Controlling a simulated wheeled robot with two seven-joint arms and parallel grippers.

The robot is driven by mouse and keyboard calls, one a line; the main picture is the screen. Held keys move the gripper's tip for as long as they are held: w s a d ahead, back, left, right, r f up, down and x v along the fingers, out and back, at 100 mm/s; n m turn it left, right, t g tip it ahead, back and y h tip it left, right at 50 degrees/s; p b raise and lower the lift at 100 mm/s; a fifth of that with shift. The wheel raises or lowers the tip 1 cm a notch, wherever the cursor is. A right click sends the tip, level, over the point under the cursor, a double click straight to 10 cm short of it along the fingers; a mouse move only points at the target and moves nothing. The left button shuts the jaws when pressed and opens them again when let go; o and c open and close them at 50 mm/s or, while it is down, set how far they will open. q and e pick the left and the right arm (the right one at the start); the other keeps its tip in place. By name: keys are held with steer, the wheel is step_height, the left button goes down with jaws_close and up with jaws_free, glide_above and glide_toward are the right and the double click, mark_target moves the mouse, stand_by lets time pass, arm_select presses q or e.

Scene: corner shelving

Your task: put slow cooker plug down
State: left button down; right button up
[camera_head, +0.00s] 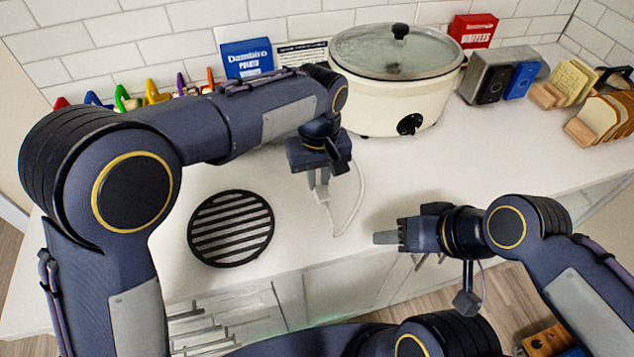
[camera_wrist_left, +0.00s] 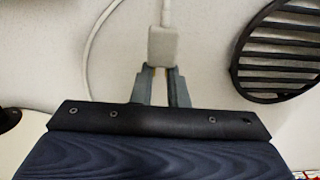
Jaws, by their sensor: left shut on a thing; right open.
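The slow cooker (camera_head: 385,100) is cream with a glass lid and stands at the back of the white counter. Its plug (camera_head: 321,192) is white, with a white cord (camera_head: 352,205) looping over the counter. My left gripper (camera_head: 320,183) points down and is shut on the plug, in front of the cooker. The left wrist view shows the plug (camera_wrist_left: 167,47) between the fingertips (camera_wrist_left: 165,72), with the cord leading away. I cannot tell whether the plug touches the counter. My right gripper (camera_head: 385,238) is open and empty near the counter's front edge.
A round black trivet (camera_head: 231,228) lies left of the plug. Boxes, a toaster (camera_head: 488,78) and bread slices (camera_head: 603,115) line the back and right. Coloured clips stand behind my left arm. The counter (camera_head: 300,240) is clear between trivet and right gripper.

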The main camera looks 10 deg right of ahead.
mark_target(317, 189)
arm_select(q)
steer(key=shift+w+f, duration=0.25)
steer(key=f, duration=0.3)
steer(key=shift+w+f, duration=0.2)
steer(key=shift+w, duration=0.1)
steer(key=shift+f, duration=0.2)
steer(key=shift+f, duration=0.4)
steer(key=c, duration=1.4)
jaws_free()
steer(key=shift+c, duration=0.2)
